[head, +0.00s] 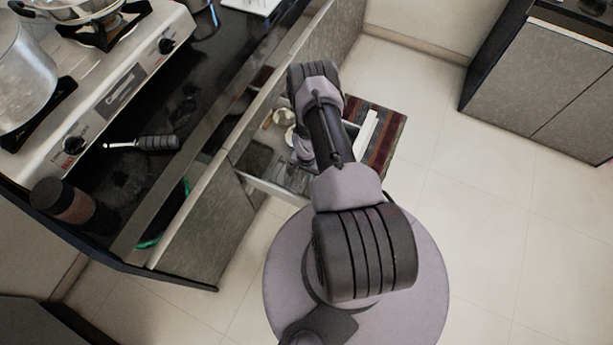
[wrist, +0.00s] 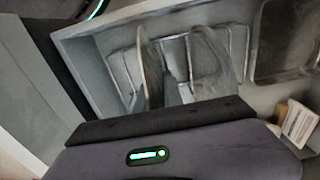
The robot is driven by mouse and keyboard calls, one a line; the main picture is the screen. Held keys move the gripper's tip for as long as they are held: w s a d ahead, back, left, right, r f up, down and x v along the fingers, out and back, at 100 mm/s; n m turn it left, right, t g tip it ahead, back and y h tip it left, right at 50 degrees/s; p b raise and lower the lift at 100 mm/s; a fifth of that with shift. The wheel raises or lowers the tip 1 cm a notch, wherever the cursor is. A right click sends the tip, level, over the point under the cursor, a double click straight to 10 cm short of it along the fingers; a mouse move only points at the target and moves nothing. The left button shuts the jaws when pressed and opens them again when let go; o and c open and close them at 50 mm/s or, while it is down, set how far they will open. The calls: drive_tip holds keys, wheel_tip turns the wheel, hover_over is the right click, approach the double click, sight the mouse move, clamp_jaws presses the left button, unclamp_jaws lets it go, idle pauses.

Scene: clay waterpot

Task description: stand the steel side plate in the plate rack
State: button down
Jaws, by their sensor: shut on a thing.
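In the wrist view, the steel side plate (wrist: 151,68) stands nearly edge-on, just beyond my gripper (wrist: 168,94). My gripper is shut on it; the contact at its lower edge is partly hidden by the gripper body. The wire plate rack (wrist: 122,72) lies inside an open drawer, and the plate is upright among its wires. I cannot tell whether the plate rests on the rack's bottom. In the head view, my arm hides the gripper, the plate and most of the rack.
The open drawer (head: 272,188) juts from the counter; its wall (wrist: 88,80) is close on the left. Another upright, shiny piece (wrist: 209,58) stands right of the plate. A dark tray (wrist: 285,40) is farther right. A stove (head: 110,85) stands on the counter.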

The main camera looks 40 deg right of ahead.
drive_tip(key=shift+f, duration=0.2)
drive_tip(key=c, duration=1.5)
unclamp_jaws()
drive_tip(key=shift+r, duration=0.1)
drive_tip(key=shift+r, duration=0.1)
